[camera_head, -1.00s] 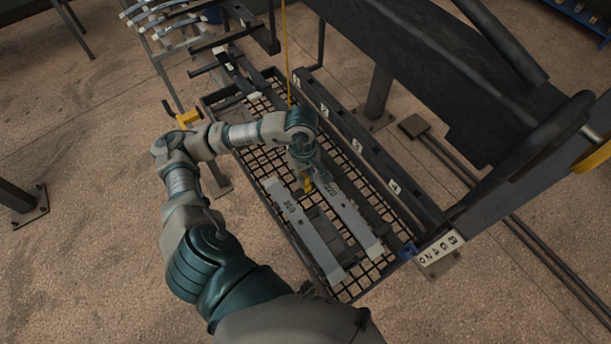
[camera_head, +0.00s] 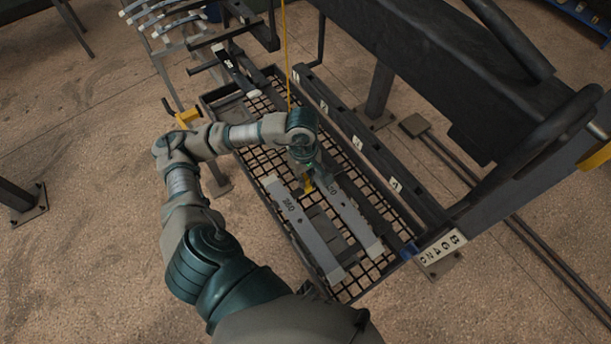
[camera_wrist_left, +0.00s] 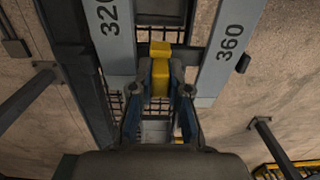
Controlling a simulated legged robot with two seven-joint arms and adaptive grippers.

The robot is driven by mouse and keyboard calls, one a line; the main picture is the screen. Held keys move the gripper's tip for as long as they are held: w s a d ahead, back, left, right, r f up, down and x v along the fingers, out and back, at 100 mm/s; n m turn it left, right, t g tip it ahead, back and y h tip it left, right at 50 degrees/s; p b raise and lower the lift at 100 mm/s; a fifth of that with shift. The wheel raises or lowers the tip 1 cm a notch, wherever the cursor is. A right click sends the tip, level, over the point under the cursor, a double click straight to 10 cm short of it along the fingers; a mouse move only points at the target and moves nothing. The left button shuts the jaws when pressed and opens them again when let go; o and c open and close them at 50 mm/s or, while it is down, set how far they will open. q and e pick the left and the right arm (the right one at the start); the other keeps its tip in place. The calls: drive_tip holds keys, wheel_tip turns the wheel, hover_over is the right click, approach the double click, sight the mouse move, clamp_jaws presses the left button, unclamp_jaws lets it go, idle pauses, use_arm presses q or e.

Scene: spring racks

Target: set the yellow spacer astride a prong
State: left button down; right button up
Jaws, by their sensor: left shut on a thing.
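My left gripper (camera_head: 308,182) is shut on the yellow spacer (camera_wrist_left: 160,72), a small block that shows between its fingers in the left wrist view. In the head view the spacer (camera_head: 308,187) is a small yellow patch under the gripper, above a mesh tray (camera_head: 262,180). The gripper is between two grey bars, one marked 320 (camera_wrist_left: 108,30) and one marked 360 (camera_wrist_left: 228,45). Dark arms (camera_head: 207,67) that look like prongs stick out at the upper left, apart from the spacer. I cannot tell which prong the task names. My right gripper is not in view.
A dark numbered rail (camera_head: 350,135) runs along the tray's right side. A large dark beam (camera_head: 430,60) stands beyond it. A thin yellow cord (camera_head: 286,50) hangs at the tray's far end. Curved grey strips (camera_head: 165,15) lie at the upper left.

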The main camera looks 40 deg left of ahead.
use_arm(q)
drive_tip(key=shift+d+f, duration=0.1)
drive_tip(key=shift+d, duration=0.1)
drive_tip(key=c, duration=1.1)
unclamp_jaws()
drive_tip(key=shift+o, duration=0.2)
